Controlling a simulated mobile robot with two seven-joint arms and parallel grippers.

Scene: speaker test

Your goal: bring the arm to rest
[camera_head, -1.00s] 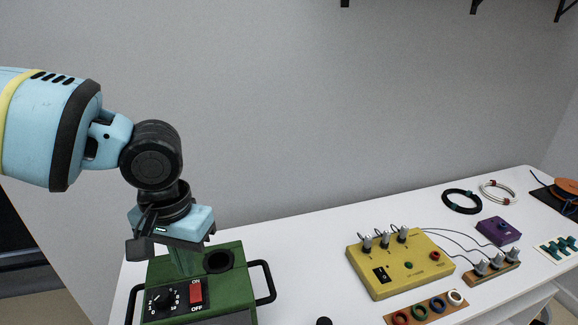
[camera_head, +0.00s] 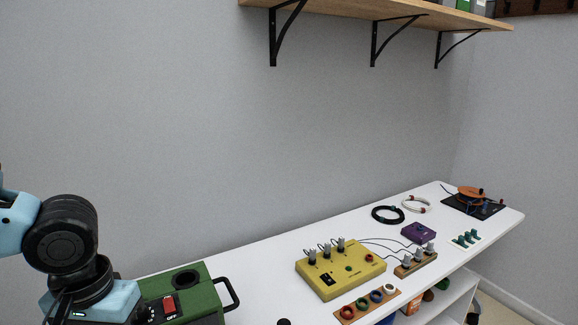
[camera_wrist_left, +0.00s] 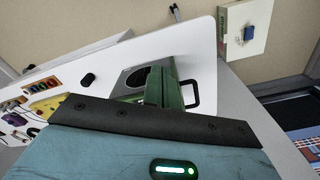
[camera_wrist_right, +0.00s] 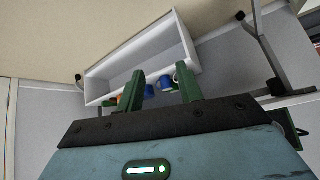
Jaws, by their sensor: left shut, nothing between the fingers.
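My left arm comes in at the left of the head view, with its blue wrist beside the green box (camera_head: 206,297). The fingers of that arm are out of the head view. In the left wrist view my left gripper (camera_wrist_left: 164,84) is shut and empty, with its green fingers together above the white table (camera_wrist_left: 205,50). My right gripper (camera_wrist_right: 162,88) shows only in its wrist view. Its two green fingers are apart with nothing held between them, and a low white shelf lies beyond them.
The green box has a red switch (camera_head: 169,304) and a dark handle. A yellow box (camera_head: 340,272), ring holder (camera_head: 349,311), purple box (camera_head: 418,232) and cable coils stand farther right. A wooden wall shelf (camera_head: 400,14) hangs above. The white shelf (camera_wrist_right: 150,62) holds small coloured things.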

